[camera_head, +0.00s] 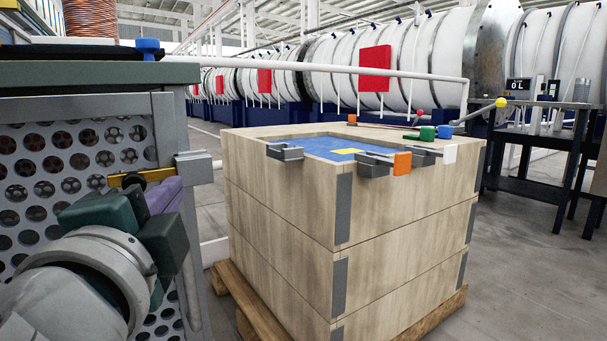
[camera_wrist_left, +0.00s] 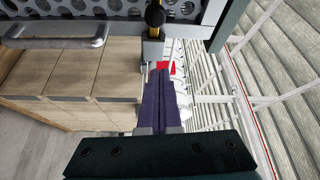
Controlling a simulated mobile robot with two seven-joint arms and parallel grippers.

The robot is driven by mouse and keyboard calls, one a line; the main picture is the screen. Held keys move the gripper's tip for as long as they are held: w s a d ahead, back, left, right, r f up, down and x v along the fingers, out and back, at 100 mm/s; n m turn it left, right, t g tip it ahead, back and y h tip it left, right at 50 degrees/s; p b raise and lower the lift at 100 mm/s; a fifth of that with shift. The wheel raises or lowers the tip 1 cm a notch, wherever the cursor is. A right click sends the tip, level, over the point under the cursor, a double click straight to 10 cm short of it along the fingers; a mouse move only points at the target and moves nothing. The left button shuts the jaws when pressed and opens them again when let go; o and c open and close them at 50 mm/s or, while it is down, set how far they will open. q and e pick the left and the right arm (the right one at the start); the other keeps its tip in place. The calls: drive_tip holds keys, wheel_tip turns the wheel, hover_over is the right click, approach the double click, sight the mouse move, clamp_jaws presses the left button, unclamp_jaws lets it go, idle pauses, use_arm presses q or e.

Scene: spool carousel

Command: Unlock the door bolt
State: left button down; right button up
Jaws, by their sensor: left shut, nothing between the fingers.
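The door bolt (camera_head: 150,175) is a yellow bar with a black knob (camera_head: 132,180), on the perforated grey door (camera_head: 90,135) at the left of the head view. Its right end lies at a grey catch block (camera_head: 194,165) by the door's edge. In the left wrist view the black knob (camera_wrist_left: 155,15) shows at top centre, just beyond my fingertips. My left gripper (camera_head: 165,186) has purple fingers, shut and empty, close below the bolt; in the left wrist view the fingers (camera_wrist_left: 159,78) point towards the knob. I cannot tell whether they touch it. My right gripper is out of view.
A wooden crate (camera_head: 275,215) on a pallet stands right of the door, with grey, orange and white pieces on its top edge. A metal bar handle (camera_wrist_left: 60,40) shows in the left wrist view. A dark workbench (camera_head: 530,165) stands at far right. Floor is clear between crate and bench.

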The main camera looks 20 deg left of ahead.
sight(158, 178)
use_arm(q)
drive_tip(key=x, duration=0.6)
drive_tip(key=shift+a, duration=0.2)
drive_tip(key=s+a, duration=0.2)
drive_tip(key=shift+s+a+f+b, duration=0.3)
drive_tip(key=shift+s, duration=0.05)
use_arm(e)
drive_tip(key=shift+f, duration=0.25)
